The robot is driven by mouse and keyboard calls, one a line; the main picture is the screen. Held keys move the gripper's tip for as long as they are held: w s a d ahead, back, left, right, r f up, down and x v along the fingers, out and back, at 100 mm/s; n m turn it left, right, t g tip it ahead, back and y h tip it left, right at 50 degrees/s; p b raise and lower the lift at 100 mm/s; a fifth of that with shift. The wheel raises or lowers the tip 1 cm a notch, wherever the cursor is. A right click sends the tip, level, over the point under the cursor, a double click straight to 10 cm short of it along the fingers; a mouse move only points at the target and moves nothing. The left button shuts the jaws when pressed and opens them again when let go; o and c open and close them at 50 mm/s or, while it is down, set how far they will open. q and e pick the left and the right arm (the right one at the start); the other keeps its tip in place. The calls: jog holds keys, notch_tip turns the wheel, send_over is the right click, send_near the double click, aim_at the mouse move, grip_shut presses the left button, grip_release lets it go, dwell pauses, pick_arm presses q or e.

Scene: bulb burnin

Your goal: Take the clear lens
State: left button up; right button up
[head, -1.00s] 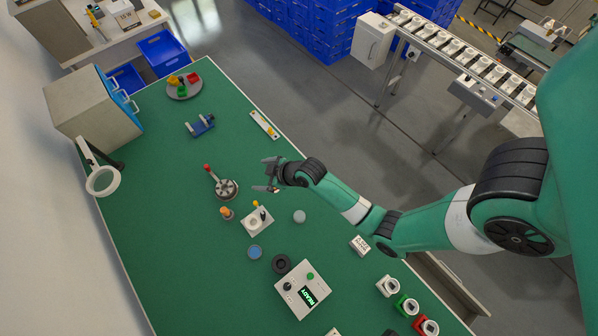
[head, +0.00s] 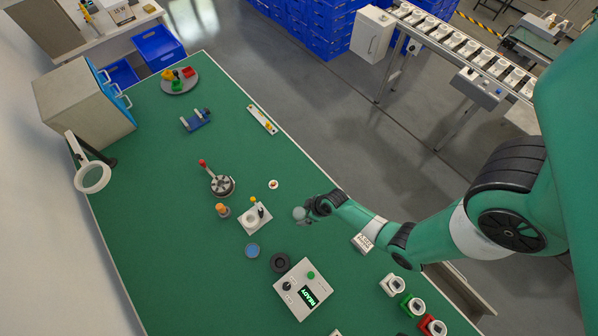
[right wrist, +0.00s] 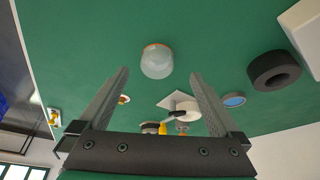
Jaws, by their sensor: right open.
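The clear lens (head: 298,213) is a small, pale, translucent dome on the green table, right of the white fixture with a socket. In the right wrist view the clear lens (right wrist: 157,63) shows an orange rim. It lies centred just beyond the tips of my right gripper (right wrist: 159,73), with green table visible on both sides of it. My right gripper (head: 305,212) is open and empty, right beside the lens in the head view. Whether a finger touches the lens I cannot tell. My left gripper is not in view.
The white fixture (head: 255,218), a blue disc (head: 252,251), a black ring (head: 281,262) and a tester box reading READY (head: 303,289) stand nearby. A small white-and-orange piece (head: 273,184) lies behind the lens. A red-knobbed lever device (head: 222,185) stands farther left.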

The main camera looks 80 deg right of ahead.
aim_at(300, 213)
jog(key=b+x, duration=0.1)
jog(key=x, duration=0.1)
jog(key=b+x, duration=0.1)
jog(key=x, duration=0.2)
jog(key=shift+d+f, duration=0.1)
jog(key=shift+d, duration=0.1)
jog(key=c, duration=1.4)
jog(key=shift+r, duration=0.2)
